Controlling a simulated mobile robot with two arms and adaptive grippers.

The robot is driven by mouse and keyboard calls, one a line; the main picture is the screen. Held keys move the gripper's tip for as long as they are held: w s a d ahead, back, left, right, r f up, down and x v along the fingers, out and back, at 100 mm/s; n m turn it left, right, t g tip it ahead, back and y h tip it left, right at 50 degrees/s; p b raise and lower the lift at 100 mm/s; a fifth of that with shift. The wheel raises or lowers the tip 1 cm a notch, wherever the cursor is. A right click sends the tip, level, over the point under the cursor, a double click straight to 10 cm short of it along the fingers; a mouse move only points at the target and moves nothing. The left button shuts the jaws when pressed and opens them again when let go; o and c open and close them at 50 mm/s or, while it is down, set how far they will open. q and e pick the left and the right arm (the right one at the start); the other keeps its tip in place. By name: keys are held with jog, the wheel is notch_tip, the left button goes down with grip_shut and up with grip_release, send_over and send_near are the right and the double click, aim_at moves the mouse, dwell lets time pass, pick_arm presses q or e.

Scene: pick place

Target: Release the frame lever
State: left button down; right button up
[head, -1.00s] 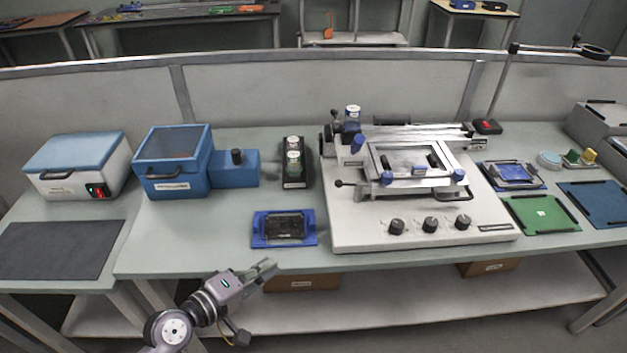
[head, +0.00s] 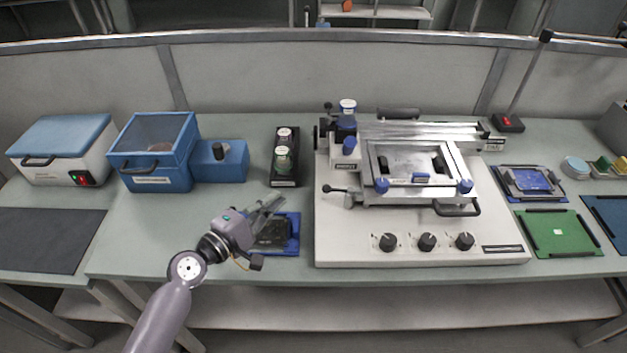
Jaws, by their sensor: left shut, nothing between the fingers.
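The frame lever (head: 337,189) is a short rod with a dark ball knob at the left front of the white printing machine (head: 345,240). The machine's silver frame (head: 375,165) lies flat over its bed, with blue knobs and a dark front handle. My left gripper (head: 274,202) is shut and empty. It is above the table, left of the lever and apart from it, and partly covers the blue tray with a dark board (head: 285,235). My right gripper is not in view.
A black holder with two jars (head: 284,155) stands behind my left gripper. A blue box (head: 155,150) and a white box with a blue lid (head: 62,150) stand at the left. Green (head: 557,232) and blue boards lie at the right. The table front between tray and machine is clear.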

pick_arm(q)
jog(key=shift+w+d, duration=0.15)
jog(key=shift+w, duration=0.1)
jog(key=p+x, duration=0.1)
jog(key=x, duration=0.8)
jog(key=shift+w+d, duration=0.25)
jog(key=shift+d, duration=0.05)
jog(key=s, duration=0.1)
jog(key=s+d+p, duration=0.2)
jog(key=shift+s+r, duration=0.35)
jog(key=shift+r, duration=0.05)
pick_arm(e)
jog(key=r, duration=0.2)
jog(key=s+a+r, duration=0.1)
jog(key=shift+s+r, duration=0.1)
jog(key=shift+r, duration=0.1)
